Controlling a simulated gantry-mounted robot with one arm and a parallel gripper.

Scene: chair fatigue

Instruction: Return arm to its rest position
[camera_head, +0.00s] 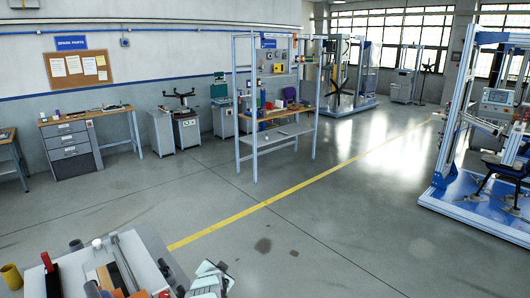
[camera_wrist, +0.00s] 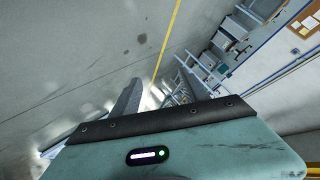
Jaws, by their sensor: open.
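My gripper (camera_wrist: 157,93) shows in the wrist view, with its two grey fingers apart and nothing between them. Its teal housing (camera_wrist: 200,150) with a dark strip fills the lower part of that view. Beyond the fingers lie the grey floor and the yellow floor line (camera_wrist: 177,30); the view is tilted.
A tool-covered bench (camera_head: 150,243) is at the lower left. A blue-framed workbench (camera_head: 272,142) stands mid-room, and a blue-framed test rig (camera_head: 440,193) at right. A drawer desk (camera_head: 70,152) lines the wall. Open floor (camera_head: 330,225) lies between, crossed by the yellow line.

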